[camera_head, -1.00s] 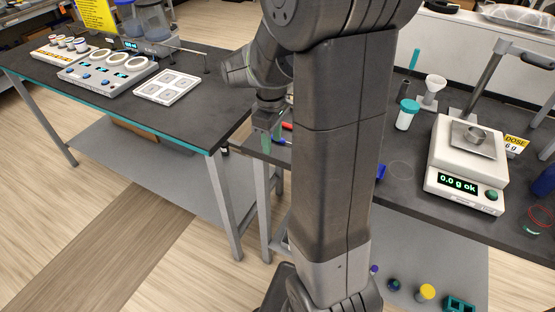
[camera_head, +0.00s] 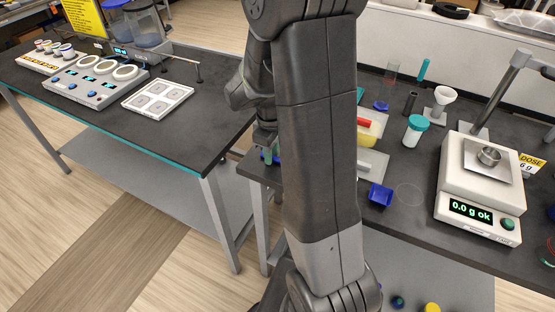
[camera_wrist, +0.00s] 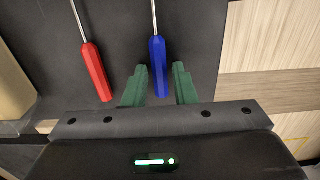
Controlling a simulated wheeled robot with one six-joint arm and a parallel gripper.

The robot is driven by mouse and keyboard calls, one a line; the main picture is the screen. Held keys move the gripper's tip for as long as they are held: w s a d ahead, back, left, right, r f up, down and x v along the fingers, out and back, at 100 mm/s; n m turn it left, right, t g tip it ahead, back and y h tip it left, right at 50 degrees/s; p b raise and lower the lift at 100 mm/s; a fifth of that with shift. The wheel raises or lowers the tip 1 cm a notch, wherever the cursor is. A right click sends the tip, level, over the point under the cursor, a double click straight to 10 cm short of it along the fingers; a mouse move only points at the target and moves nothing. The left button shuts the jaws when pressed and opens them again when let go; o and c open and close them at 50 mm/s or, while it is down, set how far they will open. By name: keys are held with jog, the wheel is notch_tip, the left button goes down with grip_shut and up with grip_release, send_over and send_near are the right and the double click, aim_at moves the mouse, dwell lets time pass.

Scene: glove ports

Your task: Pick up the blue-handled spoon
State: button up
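The blue-handled spoon (camera_wrist: 159,66) lies on the dark tabletop in the wrist view, its thin metal shaft running up out of the picture. My gripper (camera_wrist: 160,84) is open, with one green finger on each side of the blue handle near its end. I cannot tell how far above the handle the fingertips are. A red-handled tool (camera_wrist: 93,69) lies to the left, outside the fingers. In the head view my gripper (camera_head: 268,154) is at the bench's left edge, partly hidden by my arm.
In the head view the bench holds a blue tray (camera_head: 375,196), a teal-lidded jar (camera_head: 415,131), a funnel on a stand (camera_head: 440,100) and a scale (camera_head: 480,190) reading 0.0 g. A second dark table (camera_head: 150,117) stands to the left, across a narrow gap.

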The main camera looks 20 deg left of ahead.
grip_shut()
notch_tip(320, 180, up, 10)
dwell(0.4)
dwell(0.4)
